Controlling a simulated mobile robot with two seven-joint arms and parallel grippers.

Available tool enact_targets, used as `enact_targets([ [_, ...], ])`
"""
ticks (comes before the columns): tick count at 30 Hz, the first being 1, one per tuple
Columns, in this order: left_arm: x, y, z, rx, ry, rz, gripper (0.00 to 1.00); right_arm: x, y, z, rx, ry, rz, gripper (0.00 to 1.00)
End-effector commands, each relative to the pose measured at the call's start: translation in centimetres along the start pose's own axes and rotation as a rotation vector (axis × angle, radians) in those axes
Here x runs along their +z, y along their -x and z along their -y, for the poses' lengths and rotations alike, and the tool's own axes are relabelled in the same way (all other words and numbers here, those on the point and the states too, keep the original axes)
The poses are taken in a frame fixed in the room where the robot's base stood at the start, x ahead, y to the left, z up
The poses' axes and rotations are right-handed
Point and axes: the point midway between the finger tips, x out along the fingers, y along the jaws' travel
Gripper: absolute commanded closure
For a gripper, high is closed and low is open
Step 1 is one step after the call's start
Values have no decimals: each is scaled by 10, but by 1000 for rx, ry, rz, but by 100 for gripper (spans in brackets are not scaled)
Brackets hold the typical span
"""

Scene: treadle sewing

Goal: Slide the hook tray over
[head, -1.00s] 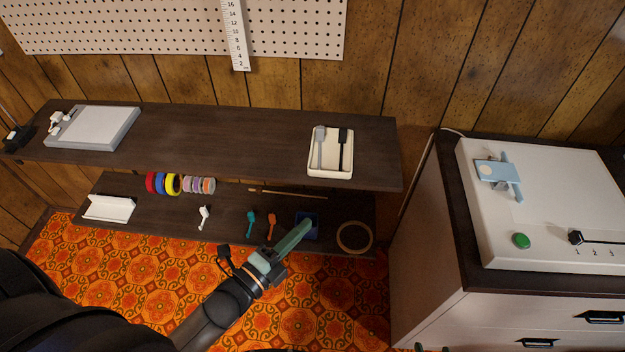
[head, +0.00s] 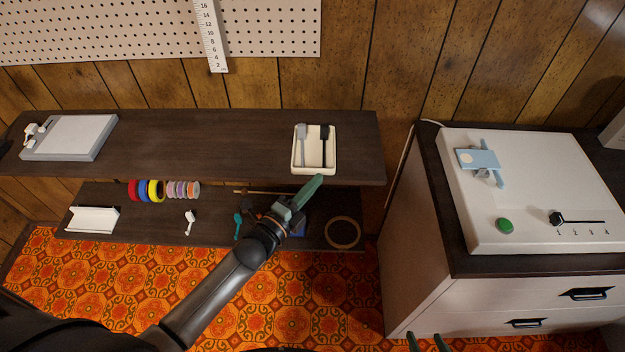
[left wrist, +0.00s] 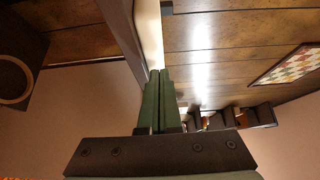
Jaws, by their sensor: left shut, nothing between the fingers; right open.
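The cream hook tray (head: 301,170) sits near the right end of the dark upper shelf (head: 220,150). A grey hook-like piece (head: 302,146) and a black one (head: 325,147) lie in it. My left gripper (head: 318,181) is shut and empty, its green fingertips just at the tray's front edge; I cannot tell whether they touch it. In the left wrist view the shut fingers (left wrist: 160,77) point toward a pale strip beside the dark shelf edge, probably the tray. My right gripper (head: 427,342) shows only its two separated green fingertips at the bottom edge.
The lower shelf holds coloured tape rolls (head: 155,190), a white holder (head: 93,219), small hooks (head: 190,222) and a ring (head: 342,232). A grey-white box (head: 75,136) stands at the upper shelf's left. A white drawer cabinet (head: 400,240) stands right, across a gap.

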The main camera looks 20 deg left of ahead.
Motion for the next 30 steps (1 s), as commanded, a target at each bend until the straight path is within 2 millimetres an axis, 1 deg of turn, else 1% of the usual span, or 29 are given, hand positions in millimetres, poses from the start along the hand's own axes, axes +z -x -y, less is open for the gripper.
enact_targets([
  [4,6,-6,0,0,0,0,100,0,0,0,0,0,0,39],
  [16,9,-9,0,-1,-1,0,100,1,-1,0,0,1,0,39],
  [24,39,-38,-2,-2,-3,-1,100,14,-12,0,-2,0,5,39],
  [27,45,-44,-2,0,-2,0,100,15,-13,2,-7,1,12,39],
  [30,47,-46,0,0,0,0,100,13,-12,3,-10,1,12,39],
])
